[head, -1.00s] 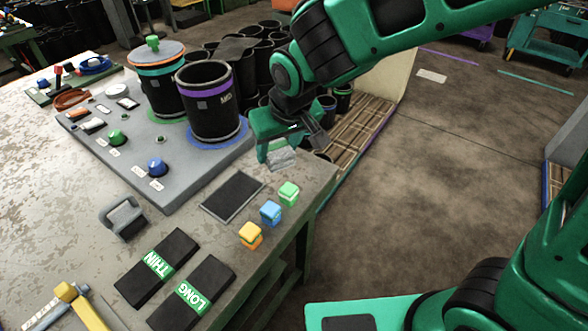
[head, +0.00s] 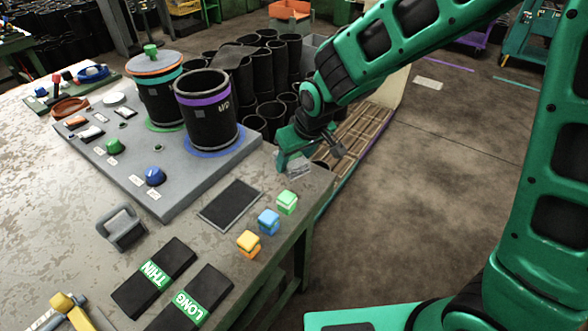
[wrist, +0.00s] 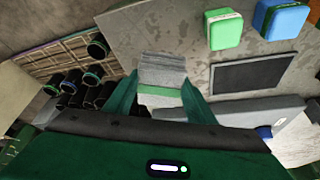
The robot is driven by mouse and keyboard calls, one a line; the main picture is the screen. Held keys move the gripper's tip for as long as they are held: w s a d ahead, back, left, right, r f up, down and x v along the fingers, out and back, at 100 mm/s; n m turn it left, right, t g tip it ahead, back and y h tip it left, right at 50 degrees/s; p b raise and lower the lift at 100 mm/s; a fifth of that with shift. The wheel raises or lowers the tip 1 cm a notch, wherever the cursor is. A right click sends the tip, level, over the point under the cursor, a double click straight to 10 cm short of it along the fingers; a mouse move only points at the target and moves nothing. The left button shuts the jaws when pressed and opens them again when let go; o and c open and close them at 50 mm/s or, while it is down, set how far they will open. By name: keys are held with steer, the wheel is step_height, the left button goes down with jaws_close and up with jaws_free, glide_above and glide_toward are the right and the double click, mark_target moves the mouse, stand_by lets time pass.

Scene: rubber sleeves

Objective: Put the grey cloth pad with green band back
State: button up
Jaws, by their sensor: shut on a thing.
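The grey cloth pad with the green band (wrist: 162,70) is between the two green fingers of my gripper (wrist: 160,98) in the wrist view. Its green band crosses it close to the fingers. In the head view my gripper (head: 296,160) is at the table's right corner, and the pad (head: 299,171) shows as a small pale shape below it. I cannot tell whether the pad touches the table. A dark rectangular mat (head: 230,205) lies bare on the table to the left, and it also shows in the wrist view (wrist: 252,74).
Green, blue and yellow blocks (head: 268,221) stand along the table's right edge. A grey panel (head: 190,168) with two black cylinders (head: 208,125) is left of my gripper. Black THIN and LONG pads (head: 153,277) lie in front. Black sleeves (head: 262,75) stand behind.

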steer(key=shift+f, duration=2)
steer(key=o, duration=1)
steer(key=shift+f, duration=0.1)
steer(key=v, duration=1.2)
